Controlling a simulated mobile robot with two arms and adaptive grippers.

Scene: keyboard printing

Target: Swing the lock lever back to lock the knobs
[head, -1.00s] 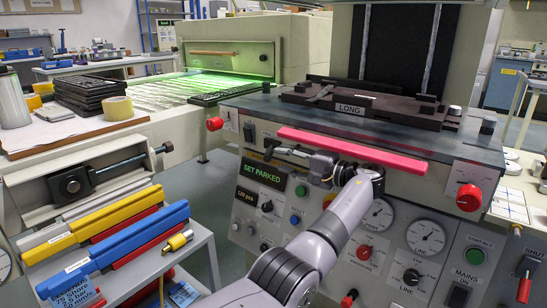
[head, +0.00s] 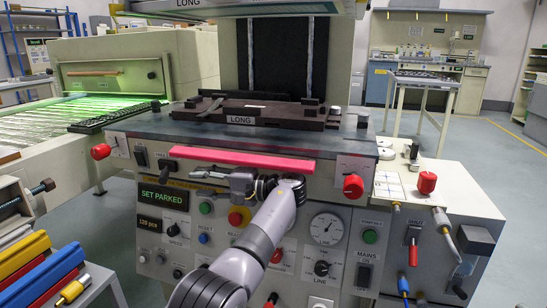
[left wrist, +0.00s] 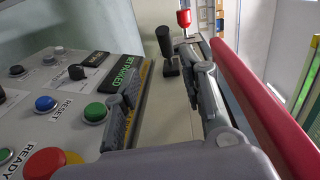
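The machine front (head: 330,262) carries a red knob (head: 101,152) at its left end and another red knob (head: 353,187) at its right end. A small black-handled lever (left wrist: 164,42) stands up from the panel in the left wrist view, with a red knob (left wrist: 184,18) beyond it. Its lettering is too small to read, so I cannot tell for sure that it is the lock lever. My left gripper (head: 190,174) is below the pink bar, pointing left. In the left wrist view, its fingers (left wrist: 160,84) are apart and empty, short of the lever. My right gripper is out of view.
The pink bar (head: 240,163) runs close above my left gripper. Below are the SET PARKED display (head: 163,196), several buttons and a red emergency button (head: 239,217). A side bench (head: 455,205) with levers stands right. Open floor lies farther right.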

